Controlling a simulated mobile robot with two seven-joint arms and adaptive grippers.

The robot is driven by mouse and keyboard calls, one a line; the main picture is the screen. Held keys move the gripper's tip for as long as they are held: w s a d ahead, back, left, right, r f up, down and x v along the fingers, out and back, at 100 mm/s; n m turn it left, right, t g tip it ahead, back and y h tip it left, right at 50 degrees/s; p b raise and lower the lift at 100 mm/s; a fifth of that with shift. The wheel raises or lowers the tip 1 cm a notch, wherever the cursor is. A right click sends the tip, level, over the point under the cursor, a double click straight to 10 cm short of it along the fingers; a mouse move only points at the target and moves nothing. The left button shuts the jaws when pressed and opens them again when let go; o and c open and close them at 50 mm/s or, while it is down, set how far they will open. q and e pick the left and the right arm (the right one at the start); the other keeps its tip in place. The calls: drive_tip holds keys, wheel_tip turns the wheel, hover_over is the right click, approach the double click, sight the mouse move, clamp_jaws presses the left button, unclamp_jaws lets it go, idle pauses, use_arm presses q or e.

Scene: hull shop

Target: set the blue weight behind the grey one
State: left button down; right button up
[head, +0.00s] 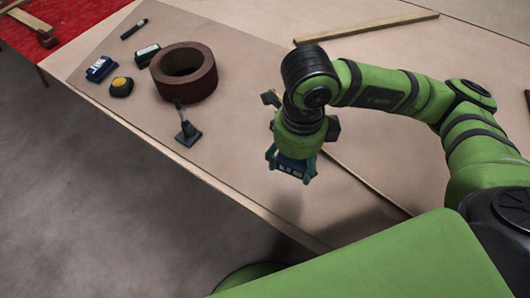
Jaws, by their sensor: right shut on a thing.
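My right gripper (291,172) points down over the near part of the bench. It is shut on a dark blue-green thing, mostly hidden by the gripper; I cannot tell for sure that it is the blue weight. A small blue block with white marks (101,69) lies at the far left. My left gripper is not in view.
A dark red ring (203,83) stands behind the grey piece. Near it are a yellow-and-black round thing (121,87), a dark green-and-white block (147,55) and a dark pen-like stick (134,29). A wooden strip (370,27) lies at the back. The bench's front edge is close.

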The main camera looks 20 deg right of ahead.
drive_tip(key=shift+m, duration=0.6)
drive_tip(key=p, duration=0.2)
hover_over(262, 157)
wheel_tip(262, 157, down, 7)
drive_tip(key=shift+d+r, duration=0.1)
drive_tip(key=shift+w, duration=0.1)
wheel_tip(262, 157, down, 3)
drive_tip(key=shift+f+p, duration=0.15)
drive_tip(key=shift+p, duration=0.35)
drive_tip(key=shift+f, duration=0.45)
